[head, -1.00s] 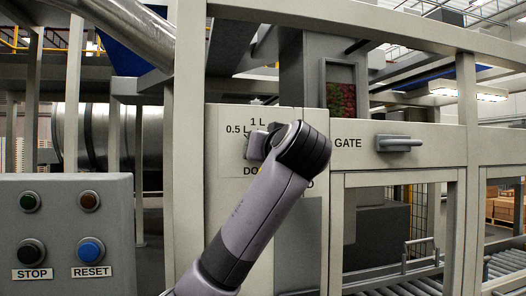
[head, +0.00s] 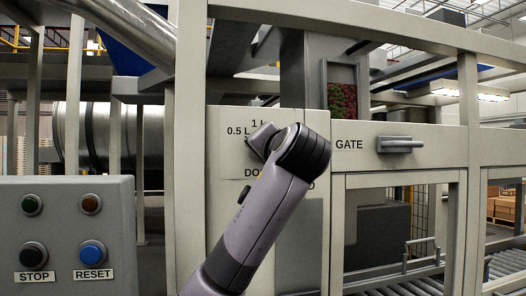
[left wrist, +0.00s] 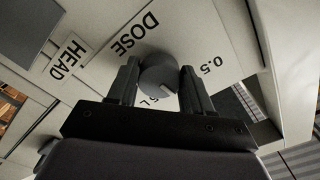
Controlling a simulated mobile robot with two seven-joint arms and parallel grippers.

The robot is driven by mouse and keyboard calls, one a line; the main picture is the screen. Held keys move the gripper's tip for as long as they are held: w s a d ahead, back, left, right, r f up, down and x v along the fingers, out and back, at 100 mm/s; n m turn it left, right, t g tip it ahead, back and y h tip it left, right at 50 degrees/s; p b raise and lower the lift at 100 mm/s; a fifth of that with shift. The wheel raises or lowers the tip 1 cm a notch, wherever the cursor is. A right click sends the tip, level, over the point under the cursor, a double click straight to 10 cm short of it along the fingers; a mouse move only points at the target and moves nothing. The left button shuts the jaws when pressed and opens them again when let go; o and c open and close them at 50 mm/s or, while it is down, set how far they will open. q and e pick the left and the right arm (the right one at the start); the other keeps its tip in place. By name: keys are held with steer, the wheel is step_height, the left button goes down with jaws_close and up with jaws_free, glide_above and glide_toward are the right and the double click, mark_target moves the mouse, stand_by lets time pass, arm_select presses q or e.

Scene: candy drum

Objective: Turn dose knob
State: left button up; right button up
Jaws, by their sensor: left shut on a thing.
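The dose knob (left wrist: 157,72) is a round grey knob with a light pointer mark. It sits on a pale plate (left wrist: 210,35) lettered DOSE and 0.5. In the left wrist view my left gripper (left wrist: 159,75) has one dark finger on each side of the knob and is shut on it. In the head view my left wrist covers the knob and most of the gripper (head: 262,139). The 0.5 L and 1 L marks show beside it, the latter partly covered. Where the pointer stands on the scale is hard to tell. My right gripper is not in view.
A gate handle (head: 399,144) sticks out of the frame to the right, beside the word GATE. A grey button box (head: 62,225) with STOP and RESET stands at the left. A window with red and green candy (head: 342,98) is above the panel.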

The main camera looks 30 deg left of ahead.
arm_select(q)
steer(key=shift+m, duration=0.6)
steer(key=o, duration=1)
steer(key=shift+o, duration=0.2)
steer(key=b+v, duration=0.2)
steer(key=v, duration=0.5)
